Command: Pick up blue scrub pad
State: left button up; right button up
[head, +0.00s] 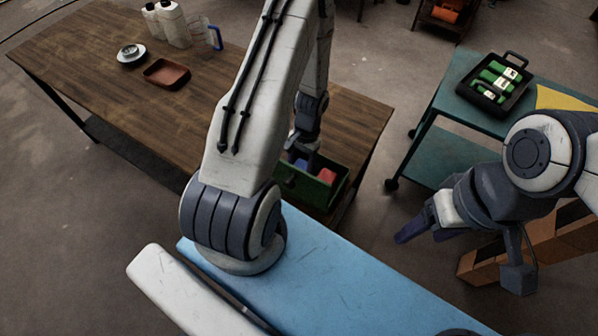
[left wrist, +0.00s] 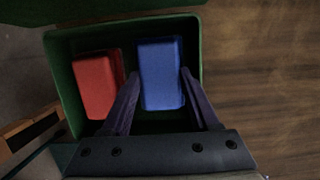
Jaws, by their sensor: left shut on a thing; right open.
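The blue scrub pad (left wrist: 160,75) lies in a green bin (left wrist: 195,45), between the two fingers of my left gripper (left wrist: 158,74). The left gripper is shut on it, with one finger along each side. In the head view the left gripper (head: 303,158) reaches down into the bin (head: 313,190), and a bit of the blue pad (head: 301,163) shows there. A red pad (left wrist: 96,85) lies beside it to the left in the left wrist view, close to the left finger. My right gripper (head: 462,256) is open and empty at the right, away from the bin.
The bin stands at the right end of a wooden table (head: 95,65). That table also holds a brown tray (head: 166,73), a small round dish (head: 131,54) and white bottles (head: 172,24). A teal cart (head: 455,90) at the right carries a black caddy (head: 499,78) with green items.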

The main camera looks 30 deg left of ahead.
pick_arm(q)
notch_tip(320, 180, up, 10)
jog(key=shift+r+b, duration=0.2)
jog(key=shift+b, duration=0.2)
dwell(0.3)
